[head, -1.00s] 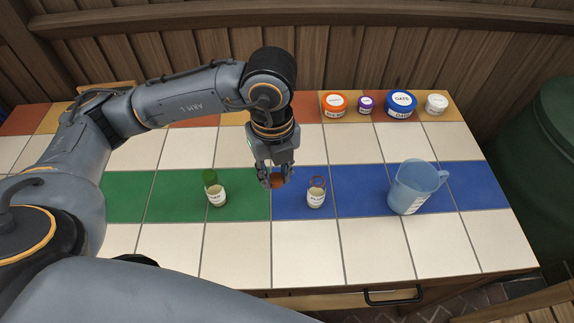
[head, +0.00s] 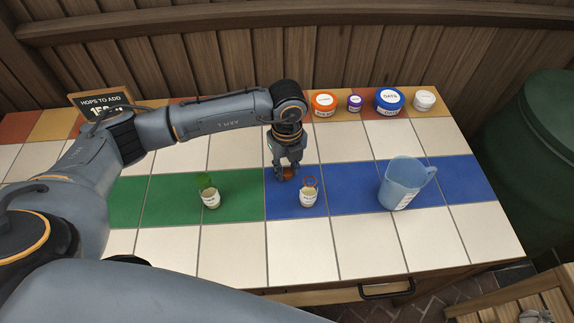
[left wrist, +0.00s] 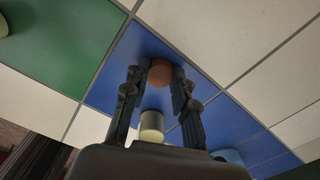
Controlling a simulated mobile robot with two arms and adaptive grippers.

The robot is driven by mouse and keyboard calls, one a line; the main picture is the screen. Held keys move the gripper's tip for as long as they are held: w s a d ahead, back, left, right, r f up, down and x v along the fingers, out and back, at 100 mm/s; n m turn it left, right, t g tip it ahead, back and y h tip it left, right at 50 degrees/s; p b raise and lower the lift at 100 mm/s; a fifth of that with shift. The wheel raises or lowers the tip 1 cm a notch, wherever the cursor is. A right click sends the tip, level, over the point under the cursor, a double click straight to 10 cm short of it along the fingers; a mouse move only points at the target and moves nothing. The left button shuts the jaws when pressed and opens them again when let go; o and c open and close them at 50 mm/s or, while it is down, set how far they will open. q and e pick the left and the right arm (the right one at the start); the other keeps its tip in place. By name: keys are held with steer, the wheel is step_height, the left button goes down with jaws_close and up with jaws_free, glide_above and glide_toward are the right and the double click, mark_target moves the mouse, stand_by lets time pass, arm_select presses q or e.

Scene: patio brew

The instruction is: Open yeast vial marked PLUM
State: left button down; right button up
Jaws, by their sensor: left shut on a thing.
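The vial marked PLUM (head: 308,199) stands upright on a blue tile, its see-through top ringed in orange-red with no solid cap on it. It also shows in the left wrist view (left wrist: 151,125). My left gripper (head: 287,173) is just left of and behind that vial, shut on a round orange-brown cap (left wrist: 160,72). The cap is between the fingertips, apart from the vial. I cannot tell if the cap touches the tile. A second vial (head: 211,199) with a green top stands on the green tiles to the left. My right gripper is not in view.
A blue see-through jug (head: 402,184) stands to the right. Orange (head: 324,104), purple (head: 354,103), blue (head: 389,102) and white (head: 424,99) lidded jars line the back. A hops sign (head: 101,104) is at back left. The front white tiles are clear.

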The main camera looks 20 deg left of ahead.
arm_select(q)
steer(key=shift+f, duration=0.1)
steer(key=c, duration=1.1)
jaws_free()
